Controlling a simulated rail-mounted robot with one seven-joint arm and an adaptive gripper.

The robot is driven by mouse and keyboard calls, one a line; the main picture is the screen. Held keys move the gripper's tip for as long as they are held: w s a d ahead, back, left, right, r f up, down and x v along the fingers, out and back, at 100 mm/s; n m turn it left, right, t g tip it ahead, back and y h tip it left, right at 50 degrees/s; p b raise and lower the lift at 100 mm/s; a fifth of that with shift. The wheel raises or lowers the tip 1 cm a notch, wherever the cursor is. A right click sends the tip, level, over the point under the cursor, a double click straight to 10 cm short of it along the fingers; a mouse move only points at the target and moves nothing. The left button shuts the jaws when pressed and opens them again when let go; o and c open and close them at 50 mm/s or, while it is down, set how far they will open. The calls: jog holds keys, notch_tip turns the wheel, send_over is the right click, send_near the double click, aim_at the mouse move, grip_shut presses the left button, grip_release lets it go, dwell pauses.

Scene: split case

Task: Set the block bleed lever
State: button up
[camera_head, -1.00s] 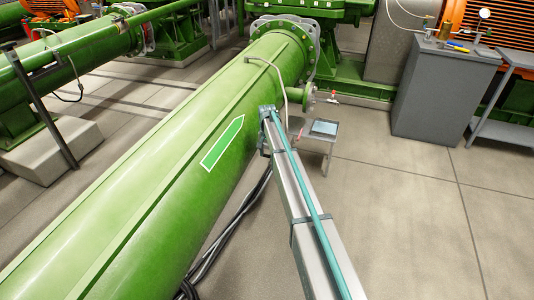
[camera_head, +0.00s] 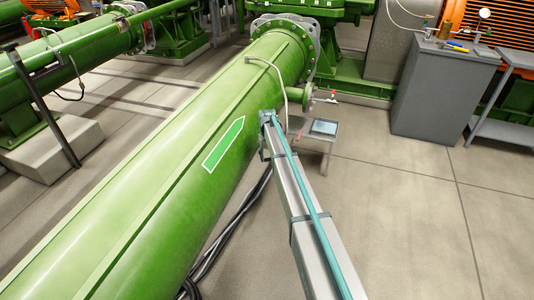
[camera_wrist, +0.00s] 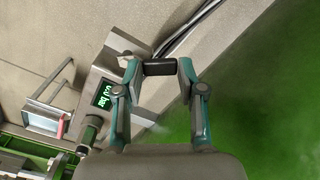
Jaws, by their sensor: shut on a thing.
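In the wrist view, my gripper (camera_wrist: 160,68) is shut on a short black bar-like grip (camera_wrist: 160,69), which looks like the lever's handle. The grip lies crosswise between both fingertips. Just left of it is a grey metal block (camera_wrist: 122,44), and a small display (camera_wrist: 103,94) with green digits sits below that. How the grip joins the block is not clear. In the head view, my arm reaches to the right side of the big green pipe (camera_head: 150,190), and my gripper and the grip are hidden there.
A small stand with a tray (camera_head: 324,127) is just right of my arm's end. A red-handled part (camera_wrist: 61,128) shows in the wrist view. Black cables (camera_head: 215,255) run along the floor by the pipe. A grey cabinet (camera_head: 440,100) stands at right; the floor before it is clear.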

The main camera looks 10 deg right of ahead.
jog(key=n, duration=0.2)
jog(key=s+n+p, duration=0.1)
jog(key=n, duration=0.1)
jog(key=s+n, duration=0.1)
jog(key=shift+s+d+f+n, duration=0.15)
jog(key=shift+s+d+n, duration=0.05)
jog(key=shift+d+n, duration=0.2)
jog(key=n, duration=0.2)
jog(key=s+d+n+p, duration=0.1)
jog(key=n, duration=0.2)
jog(key=shift+s+d+f, duration=0.1)
jog(key=shift+d, duration=0.05)
jog(key=o, duration=1.1)
jog(key=shift+o, duration=0.2)
notch_tip(320, 180, up, 12)
